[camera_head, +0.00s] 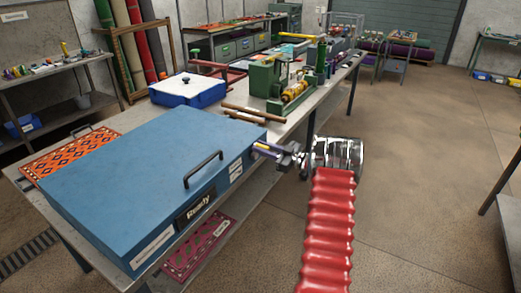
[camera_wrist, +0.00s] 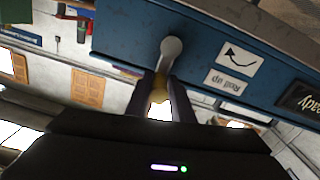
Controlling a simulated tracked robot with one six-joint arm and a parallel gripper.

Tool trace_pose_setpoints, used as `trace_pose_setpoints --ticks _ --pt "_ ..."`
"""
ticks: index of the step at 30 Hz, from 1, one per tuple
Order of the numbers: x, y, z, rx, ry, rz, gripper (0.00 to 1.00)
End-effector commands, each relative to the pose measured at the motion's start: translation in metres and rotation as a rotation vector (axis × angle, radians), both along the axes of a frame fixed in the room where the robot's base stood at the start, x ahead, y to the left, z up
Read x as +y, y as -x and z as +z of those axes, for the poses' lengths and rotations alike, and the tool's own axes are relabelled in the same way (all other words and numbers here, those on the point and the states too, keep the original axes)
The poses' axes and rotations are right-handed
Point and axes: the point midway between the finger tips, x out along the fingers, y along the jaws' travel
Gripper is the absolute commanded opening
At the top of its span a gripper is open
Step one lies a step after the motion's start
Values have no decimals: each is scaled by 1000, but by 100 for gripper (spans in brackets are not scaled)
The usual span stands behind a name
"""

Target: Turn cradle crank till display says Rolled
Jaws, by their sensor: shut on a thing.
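The blue cradle box (camera_head: 140,165) lies on the metal bench with its lid closed and a dark handle on it. Its display (camera_head: 195,208) reads "Ready"; it shows partly at the right edge of the wrist view (camera_wrist: 303,101). The grey crank (camera_wrist: 172,48) comes out of the box's side, beside a "Roll up" label (camera_wrist: 230,82) and a curved-arrow label (camera_wrist: 239,57). My gripper (camera_head: 284,155) is at the box's right end, shut on the crank's yellowish grip (camera_wrist: 160,90) between both fingers. Much of the grip is hidden by the fingers.
An orange patterned rug (camera_head: 60,152) lies left of the box. Behind it on the bench are a blue-and-white box (camera_head: 188,91), wooden rods (camera_head: 245,111) and a green machine (camera_head: 280,82). A dark red rug (camera_head: 195,250) lies on the lower shelf. Floor is clear at right.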

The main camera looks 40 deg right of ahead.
Motion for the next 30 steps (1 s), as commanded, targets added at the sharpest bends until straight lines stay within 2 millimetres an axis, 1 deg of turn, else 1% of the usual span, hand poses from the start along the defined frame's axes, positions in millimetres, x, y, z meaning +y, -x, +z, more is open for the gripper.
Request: trace_pose_setpoints --ticks 1,23,30 --pt "5 -1 -1 -2 -1 21 0" --pt "-3 -2 -2 22 -64 18 0" --pt "-7 -3 -2 43 -127 15 0"
